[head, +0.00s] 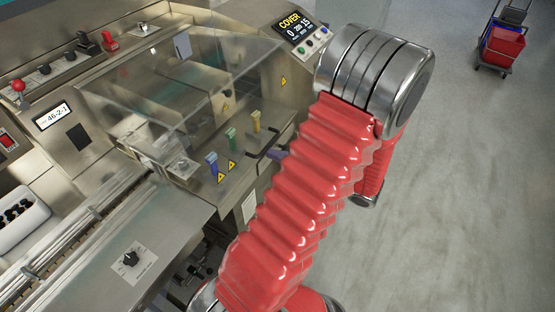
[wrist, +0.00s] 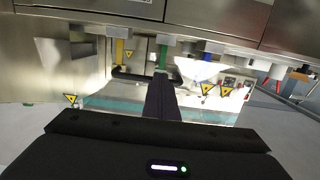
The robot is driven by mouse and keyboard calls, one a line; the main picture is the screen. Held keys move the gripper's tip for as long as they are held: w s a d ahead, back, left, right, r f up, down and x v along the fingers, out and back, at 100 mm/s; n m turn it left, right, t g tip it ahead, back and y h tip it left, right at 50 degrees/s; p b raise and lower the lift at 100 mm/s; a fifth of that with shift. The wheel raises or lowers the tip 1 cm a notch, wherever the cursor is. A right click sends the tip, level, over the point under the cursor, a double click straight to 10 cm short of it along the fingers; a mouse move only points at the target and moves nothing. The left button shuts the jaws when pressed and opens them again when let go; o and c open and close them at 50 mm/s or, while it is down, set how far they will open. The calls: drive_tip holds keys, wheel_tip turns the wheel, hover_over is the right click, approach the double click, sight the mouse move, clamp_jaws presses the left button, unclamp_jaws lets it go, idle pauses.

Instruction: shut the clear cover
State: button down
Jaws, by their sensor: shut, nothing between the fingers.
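The clear cover (head: 172,82) is a see-through tilted panel on the steel wrapping machine in the head view. Its near edge is above and behind a row of blue, green and yellow posts. A dark bar (head: 269,145) shows at the machine's front beside the posts, partly hidden by my arm. In the wrist view, my gripper (wrist: 161,84) is shut and empty, its dark fingers pointing towards the machine front. A black bar (wrist: 130,75) lies near the fingertips; I cannot tell whether they touch it.
A small display (head: 293,24) reading COVER stands at the back of the machine. A red emergency knob (head: 19,86) and a white tray (head: 20,217) are at the left. A cart with a red bucket (head: 503,45) is at the far right. The floor between is clear.

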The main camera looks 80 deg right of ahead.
drive_tip(key=s+a+f, duration=0.2)
drive_tip(key=s+f, duration=0.4)
drive_tip(key=f, duration=0.2)
drive_tip(key=shift+s+a, duration=0.2)
drive_tip(key=shift+s, duration=0.15)
drive_tip(key=shift+s, duration=0.1)
idle(0.7)
